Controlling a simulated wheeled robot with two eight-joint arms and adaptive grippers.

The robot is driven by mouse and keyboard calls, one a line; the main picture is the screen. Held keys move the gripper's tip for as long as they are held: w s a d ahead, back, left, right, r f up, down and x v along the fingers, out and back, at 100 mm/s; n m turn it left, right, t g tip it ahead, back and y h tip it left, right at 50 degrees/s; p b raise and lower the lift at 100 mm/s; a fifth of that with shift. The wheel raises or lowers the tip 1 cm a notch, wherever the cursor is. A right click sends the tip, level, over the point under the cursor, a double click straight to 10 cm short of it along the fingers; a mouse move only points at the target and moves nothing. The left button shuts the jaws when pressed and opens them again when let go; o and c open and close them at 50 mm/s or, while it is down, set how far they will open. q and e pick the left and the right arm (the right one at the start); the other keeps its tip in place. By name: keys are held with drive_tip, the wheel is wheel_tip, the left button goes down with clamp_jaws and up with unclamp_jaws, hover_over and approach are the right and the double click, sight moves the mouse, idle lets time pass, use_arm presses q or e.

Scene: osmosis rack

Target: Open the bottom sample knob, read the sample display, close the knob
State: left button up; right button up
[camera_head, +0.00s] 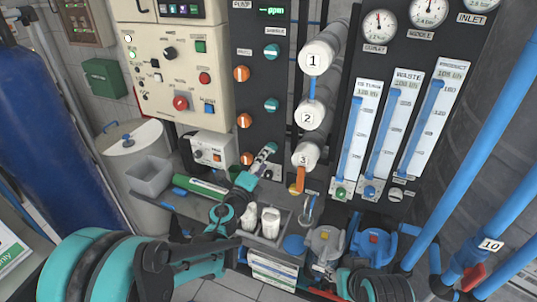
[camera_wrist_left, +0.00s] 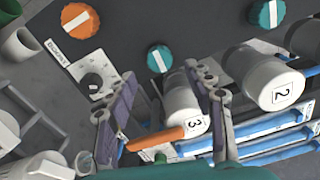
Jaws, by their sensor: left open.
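The bottom teal sample knob (camera_wrist_left: 160,58) sits on the dark panel in the left wrist view, its white bar tilted. In the head view this knob (camera_head: 273,147) is partly covered by my left gripper (camera_head: 264,157). In the wrist view my left gripper (camera_wrist_left: 165,78) is open and empty. Its two fingers lie on either side of the line toward the knob, and I cannot tell whether they touch it. The sample display (camera_head: 270,11) is at the panel's top, with green text too small to read fully.
Orange knobs (camera_head: 244,121) stand left of the teal ones. White pipe number 3 (camera_head: 306,155), with an orange lever (camera_head: 300,178), is close on the right. A tray with white bottles (camera_head: 270,222) lies below. Flow meters (camera_head: 395,125) stand further right.

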use_arm(q)
drive_tip(key=v, duration=0.6)
drive_tip(key=shift+s, duration=0.2)
drive_tip(key=shift+a, duration=0.15)
drive_tip(key=s+a+r+n+y, duration=0.2)
drive_tip(key=a+n+y, duration=0.2)
drive_tip(key=a+n, duration=0.2)
drive_tip(key=s+a+r+n+y, duration=0.1)
drive_tip(key=a+r+n+y, duration=0.2)
drive_tip(key=a+n, duration=0.2)
drive_tip(key=s+a+f+n+g+y, duration=0.2)
drive_tip(key=s+a+f+n+y, duration=0.1)
drive_tip(key=s+a+n, duration=0.35)
drive_tip(key=s+d+f+n+g+h, duration=0.1)
drive_tip(key=s+d+f+n+g, duration=0.1)
drive_tip(key=s+f, duration=0.3)
drive_tip(key=s+d+f+n+g+h, duration=0.2)
drive_tip(key=s+f+n+g, duration=0.3)
drive_tip(key=s, duration=0.6)
drive_tip(key=shift+s+f+g, duration=0.15)
drive_tip(key=shift+s+g, duration=0.15)
drive_tip(key=shift+s, duration=0.05)
